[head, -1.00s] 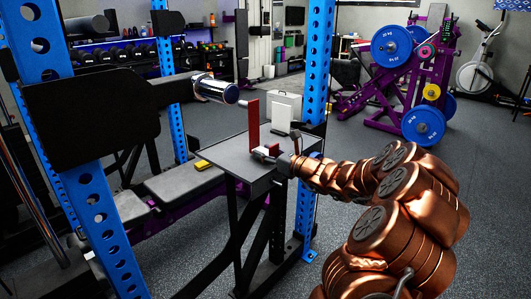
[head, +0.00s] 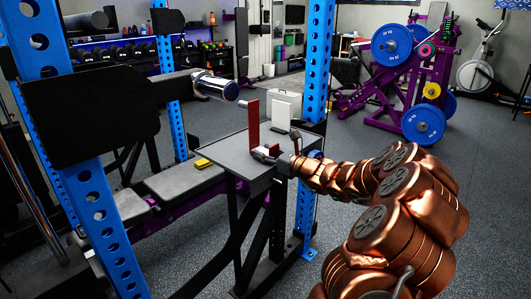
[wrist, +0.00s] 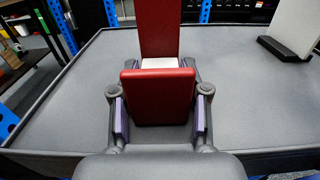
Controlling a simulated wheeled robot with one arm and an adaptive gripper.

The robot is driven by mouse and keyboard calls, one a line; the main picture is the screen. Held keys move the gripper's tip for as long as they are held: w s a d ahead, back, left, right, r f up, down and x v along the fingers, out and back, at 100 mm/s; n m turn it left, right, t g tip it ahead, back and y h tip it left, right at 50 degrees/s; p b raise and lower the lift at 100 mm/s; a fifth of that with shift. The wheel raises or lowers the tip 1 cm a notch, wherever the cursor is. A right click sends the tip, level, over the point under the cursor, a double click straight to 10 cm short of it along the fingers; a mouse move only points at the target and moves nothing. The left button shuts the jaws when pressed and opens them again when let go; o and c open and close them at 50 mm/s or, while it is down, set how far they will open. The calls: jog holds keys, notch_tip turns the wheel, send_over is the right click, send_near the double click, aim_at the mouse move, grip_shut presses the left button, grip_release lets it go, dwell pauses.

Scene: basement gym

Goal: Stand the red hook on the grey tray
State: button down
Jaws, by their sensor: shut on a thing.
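The red hook (head: 253,125) has a tall upright plate, which also shows in the wrist view (wrist: 159,28), and a short red lip (wrist: 158,95) nearer my gripper. A pale strip lies between the two. My gripper (head: 272,155) is shut on the short lip, with a purple finger pad on each side. The hook is upright over the grey tray (head: 232,157), a flat grey surface with a thin rim, towards its right side. I cannot tell whether its underside touches the tray; my gripper hides part of it.
A white panel (head: 285,112) with a dark foot stands on the tray behind the hook, right of it in the wrist view (wrist: 295,25). Blue rack posts (head: 316,60) and a bar with a chrome end (head: 215,88) are close by. The tray's left part is clear.

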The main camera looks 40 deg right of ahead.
jog(key=shift+f, duration=0.25)
jog(key=c, duration=0.5)
grip_release()
jog(key=shift+f, duration=0.2)
